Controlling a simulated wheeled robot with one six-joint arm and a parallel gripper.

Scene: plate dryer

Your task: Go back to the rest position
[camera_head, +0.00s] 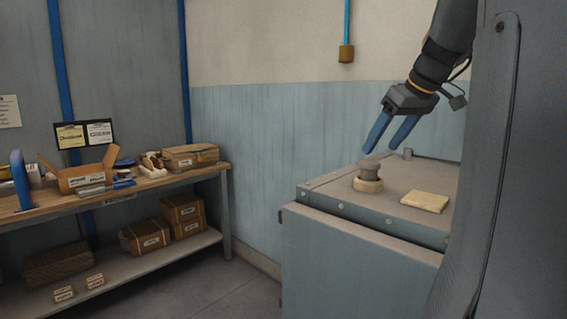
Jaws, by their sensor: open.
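My gripper (388,148) hangs from my arm at the upper right, with its two blue fingers apart and nothing between them. It points down and to the left above a grey cabinet (340,203). A flat cream block (425,202) lies on the cabinet top to the right.
A wooden workbench (205,175) on the left holds an open cardboard box (82,181) and small items. Boxes sit on its lower shelf (190,247). A blue pipe with a brass end (346,54) hangs by the wall. The floor between bench and cabinet is clear.

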